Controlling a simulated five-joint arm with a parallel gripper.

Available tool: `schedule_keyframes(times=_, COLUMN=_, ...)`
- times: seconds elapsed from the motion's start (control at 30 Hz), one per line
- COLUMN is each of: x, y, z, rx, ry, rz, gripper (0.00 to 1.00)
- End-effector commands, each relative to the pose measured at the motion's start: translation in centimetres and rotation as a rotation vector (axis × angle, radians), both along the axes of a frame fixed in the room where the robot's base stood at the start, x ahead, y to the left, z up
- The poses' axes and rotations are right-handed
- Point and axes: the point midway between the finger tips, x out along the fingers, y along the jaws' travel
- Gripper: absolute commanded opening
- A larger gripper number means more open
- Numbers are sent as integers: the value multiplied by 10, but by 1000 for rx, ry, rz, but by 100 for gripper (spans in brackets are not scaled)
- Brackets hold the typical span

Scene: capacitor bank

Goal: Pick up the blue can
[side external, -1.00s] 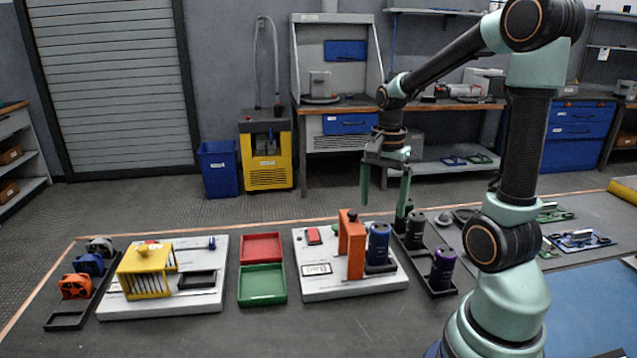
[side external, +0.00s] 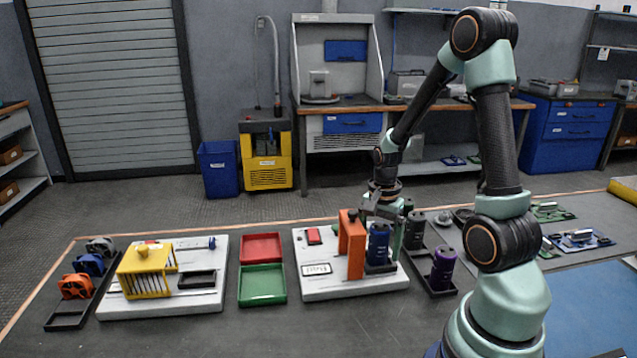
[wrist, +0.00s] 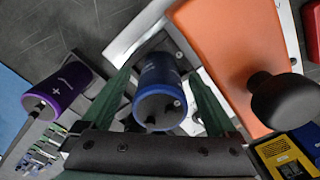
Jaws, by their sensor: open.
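The blue can (side external: 377,243) stands upright in a dark holder on the right-hand white board, just right of the orange bracket. My gripper (side external: 385,240) is lowered over it, with its fingers beside the can. In the wrist view, the blue can (wrist: 160,88) sits between the two green fingers of my gripper (wrist: 165,95). The fingers are spread, and a gap shows on each side of the can. The can's lower end is partly hidden by the holder in the side view.
The orange bracket (side external: 351,246) with a black knob (wrist: 285,100) stands close beside the can. A purple can (side external: 443,268) and black cans (side external: 415,230) stand in a dark tray to the right. Red (side external: 261,247) and green (side external: 262,285) trays lie left of the board.

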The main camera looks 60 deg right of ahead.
Motion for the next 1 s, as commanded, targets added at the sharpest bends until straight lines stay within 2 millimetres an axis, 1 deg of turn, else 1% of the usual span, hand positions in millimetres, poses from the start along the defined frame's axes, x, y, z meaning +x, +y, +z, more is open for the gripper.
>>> schedule_keyframes(times=0.1, x=0, y=0, z=-4, rx=1, ry=1, rz=0, gripper=94)
schedule_keyframes(times=0.27, x=0, y=0, z=-4, rx=0, ry=0, rz=0, gripper=94)
schedule_keyframes(times=0.3, x=0, y=0, z=-4, rx=0, ry=0, rz=0, gripper=90)
schedule_keyframes(times=0.37, x=0, y=0, z=-4, rx=0, ry=0, rz=0, gripper=67)
schedule_keyframes(times=0.4, x=0, y=0, z=-4, rx=0, ry=0, rz=0, gripper=52)
schedule_keyframes(times=0.47, x=0, y=0, z=-4, rx=0, ry=0, rz=0, gripper=29)
schedule_keyframes(times=0.5, x=0, y=0, z=-4, rx=0, ry=0, rz=0, gripper=13)
schedule_keyframes(times=0.53, x=0, y=0, z=-4, rx=0, ry=0, rz=0, gripper=2)
schedule_keyframes(times=0.57, x=0, y=0, z=-4, rx=0, ry=0, rz=0, gripper=0)
schedule_keyframes(times=0.83, x=0, y=0, z=-3, rx=-1, ry=-1, rz=0, gripper=0)
schedule_keyframes(times=1.0, x=1, y=0, z=4, rx=-2, ry=-3, rz=0, gripper=0)
